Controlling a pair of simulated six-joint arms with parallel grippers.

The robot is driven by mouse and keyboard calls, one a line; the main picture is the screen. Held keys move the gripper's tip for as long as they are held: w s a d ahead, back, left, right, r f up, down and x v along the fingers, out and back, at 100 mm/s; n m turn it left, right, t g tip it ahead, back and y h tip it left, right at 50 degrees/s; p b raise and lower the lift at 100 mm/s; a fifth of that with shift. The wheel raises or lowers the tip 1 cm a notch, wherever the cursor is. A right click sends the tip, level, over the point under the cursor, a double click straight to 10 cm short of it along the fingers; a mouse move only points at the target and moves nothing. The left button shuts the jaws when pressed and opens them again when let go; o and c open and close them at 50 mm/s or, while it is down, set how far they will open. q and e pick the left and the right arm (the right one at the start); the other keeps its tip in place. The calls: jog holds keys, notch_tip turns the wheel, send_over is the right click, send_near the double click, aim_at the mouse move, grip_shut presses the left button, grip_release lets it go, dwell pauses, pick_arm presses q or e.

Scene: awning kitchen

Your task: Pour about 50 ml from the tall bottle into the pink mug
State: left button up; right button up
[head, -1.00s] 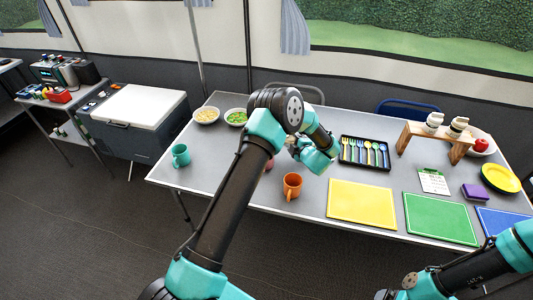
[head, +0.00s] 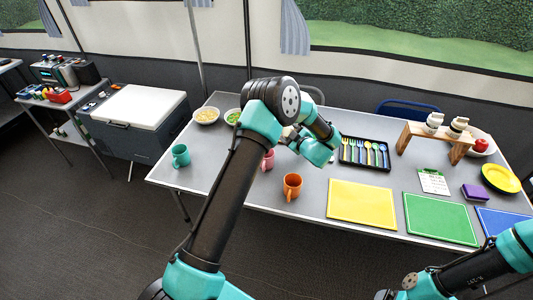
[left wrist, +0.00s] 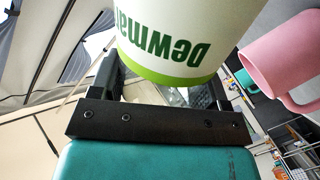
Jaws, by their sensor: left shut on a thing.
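My left gripper (left wrist: 165,88) is shut on the tall bottle (left wrist: 180,30), which has a white label with green "Dewmar…" lettering and a green band. The lettering appears upside down in the left wrist view. The bottle's mouth is out of that view, and my arm largely hides the bottle in the head view. The pink mug (head: 268,160) stands on the table, partly hidden behind my left arm. It also shows in the left wrist view (left wrist: 283,62), right of the bottle and apart from it. I cannot tell whether liquid is flowing. My right gripper is not in view.
An orange mug (head: 292,186) stands close to the pink one; a teal mug (head: 181,155) is at the left. Two bowls, one of them here (head: 206,115), are at the back left. A cutlery tray (head: 365,153) and yellow board (head: 361,204) lie to the right.

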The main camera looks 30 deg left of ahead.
pick_arm(q)
jog(key=m, duration=0.1)
jog(key=r+m+y, duration=0.1)
jog(key=m, duration=0.1)
jog(key=shift+w+r, duration=0.1)
jog(key=shift+r, duration=0.15)
jog(key=shift+r+m, duration=0.15)
jog(key=shift+m, duration=0.65)
jog(key=shift+m+y, duration=0.5)
jog(key=shift+m, duration=0.5)
dwell(0.8)
